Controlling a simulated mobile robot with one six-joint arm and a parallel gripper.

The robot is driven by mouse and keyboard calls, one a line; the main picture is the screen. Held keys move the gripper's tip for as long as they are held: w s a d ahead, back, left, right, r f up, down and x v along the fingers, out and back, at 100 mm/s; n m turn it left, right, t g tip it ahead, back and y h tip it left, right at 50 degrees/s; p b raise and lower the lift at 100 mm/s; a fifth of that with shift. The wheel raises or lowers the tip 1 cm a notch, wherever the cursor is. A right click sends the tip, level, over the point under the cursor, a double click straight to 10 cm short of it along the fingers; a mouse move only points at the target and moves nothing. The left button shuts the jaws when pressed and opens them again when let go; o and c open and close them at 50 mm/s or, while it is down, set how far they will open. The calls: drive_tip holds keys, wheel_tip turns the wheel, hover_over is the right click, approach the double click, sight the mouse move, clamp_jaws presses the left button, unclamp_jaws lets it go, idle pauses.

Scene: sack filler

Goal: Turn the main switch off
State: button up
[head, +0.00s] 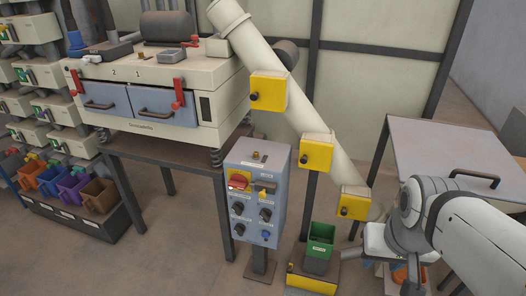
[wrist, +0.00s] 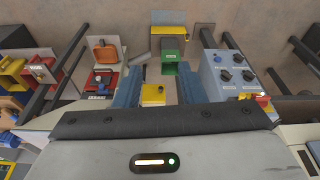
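The main switch appears to be the red handle on a yellow plate (head: 238,181) at the upper left of the grey control box (head: 257,205), which stands on a post in the middle of the head view. In the wrist view the red and yellow switch (wrist: 263,100) is at the lower right of the box (wrist: 228,72), partly cut off by my gripper body. My gripper (wrist: 160,70) has its two blue-grey fingers spread with nothing held between them. It is apart from the switch, to the right of the box in the head view, where my arm largely hides it.
Below the switch are several dark knobs and a blue one (head: 266,236). A green bin (head: 320,240) stands on a yellow-edged base right of the box. Yellow boxes (head: 316,151) line the slanted pipe (head: 300,105). A grey table (head: 450,150) is at right, a sieving machine (head: 150,100) at left.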

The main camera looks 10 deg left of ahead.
sight(236, 186)
drive_tip(key=shift+o, duration=0.4)
drive_tip(key=shift+d, duration=0.15)
